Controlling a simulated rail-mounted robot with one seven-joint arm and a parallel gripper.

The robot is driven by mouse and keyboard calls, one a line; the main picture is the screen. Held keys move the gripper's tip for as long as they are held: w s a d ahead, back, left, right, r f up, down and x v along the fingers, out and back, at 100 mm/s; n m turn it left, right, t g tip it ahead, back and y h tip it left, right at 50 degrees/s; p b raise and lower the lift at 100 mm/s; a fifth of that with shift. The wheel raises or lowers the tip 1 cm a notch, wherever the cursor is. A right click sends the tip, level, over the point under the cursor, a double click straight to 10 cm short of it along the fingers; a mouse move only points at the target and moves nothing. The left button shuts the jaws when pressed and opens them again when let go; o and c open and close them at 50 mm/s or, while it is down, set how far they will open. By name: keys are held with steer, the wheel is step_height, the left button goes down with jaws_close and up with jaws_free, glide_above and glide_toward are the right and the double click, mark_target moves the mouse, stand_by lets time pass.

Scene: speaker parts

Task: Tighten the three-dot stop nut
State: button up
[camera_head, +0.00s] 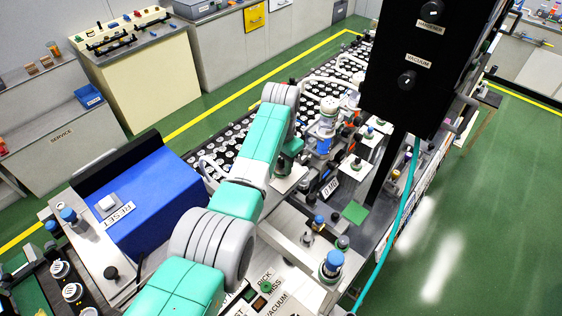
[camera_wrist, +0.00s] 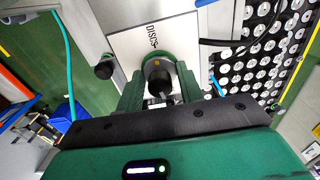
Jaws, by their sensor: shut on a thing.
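In the wrist view my gripper (camera_wrist: 160,90) has its two green fingers closed on either side of a dark round knob-like part (camera_wrist: 157,74). The part stands at a white plate (camera_wrist: 126,45) lettered DISCS. No dots can be made out on it, so I cannot tell whether it is the three-dot stop nut. In the head view my arm reaches up the middle, and a green part of my gripper (camera_head: 290,146) shows over the bench. The fingertips and the held part cannot be made out there.
A separate black knob (camera_wrist: 104,69) sits left of the held part. Trays of white discs (camera_wrist: 262,62) lie to the right. In the head view a blue RESET box (camera_head: 150,200) stands left of my arm, and a black cabinet (camera_head: 415,60) overhangs at the right.

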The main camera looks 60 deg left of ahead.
steer(key=shift+r, duration=0.15)
steer(key=o, duration=1)
